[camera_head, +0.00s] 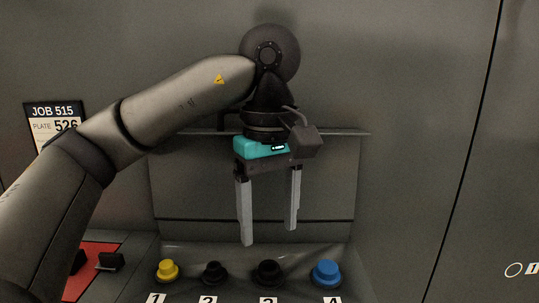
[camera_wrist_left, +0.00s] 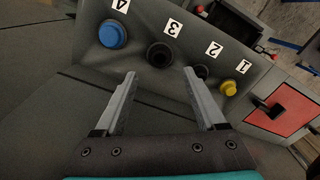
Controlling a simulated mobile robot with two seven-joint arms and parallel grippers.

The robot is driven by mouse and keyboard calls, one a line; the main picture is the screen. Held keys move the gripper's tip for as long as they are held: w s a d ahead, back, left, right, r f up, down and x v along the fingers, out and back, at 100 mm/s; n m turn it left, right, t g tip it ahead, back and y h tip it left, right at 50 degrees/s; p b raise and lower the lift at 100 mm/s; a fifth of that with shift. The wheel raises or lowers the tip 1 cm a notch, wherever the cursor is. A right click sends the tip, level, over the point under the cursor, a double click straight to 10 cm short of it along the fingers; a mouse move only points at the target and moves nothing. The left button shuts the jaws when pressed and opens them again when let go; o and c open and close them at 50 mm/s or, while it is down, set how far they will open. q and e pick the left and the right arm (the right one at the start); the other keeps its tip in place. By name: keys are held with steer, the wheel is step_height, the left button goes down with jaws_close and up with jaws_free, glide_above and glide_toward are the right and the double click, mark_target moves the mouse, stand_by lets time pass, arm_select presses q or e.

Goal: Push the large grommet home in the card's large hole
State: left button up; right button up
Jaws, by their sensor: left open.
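My left gripper (camera_head: 269,234) hangs down, open and empty, above a sloped ledge (camera_head: 205,252). In the left wrist view its fingers (camera_wrist_left: 160,73) are spread apart, with the black round piece at 3 (camera_wrist_left: 159,53) beyond the gap between them. That piece shows in the head view (camera_head: 268,273) too, and looks like a dark ring with a raised middle. A smaller black piece (camera_head: 213,273) sits at 2. I cannot tell which piece is the large grommet, and I make out no holed card. My right gripper is not in view.
A yellow button-like piece (camera_head: 167,270) sits at 1 and a blue one (camera_head: 326,273) at 4. A red panel with a black switch (camera_wrist_left: 265,109) lies beside the ledge. A job plate (camera_head: 55,116) hangs on the grey wall at left.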

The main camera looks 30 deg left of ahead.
arm_select(q)
step_height(320, 180, up, 8)
steer(key=p, duration=0.2)
steer(key=shift+p, duration=0.35)
steer(key=shift+d, duration=0.1)
stand_by(0.3)
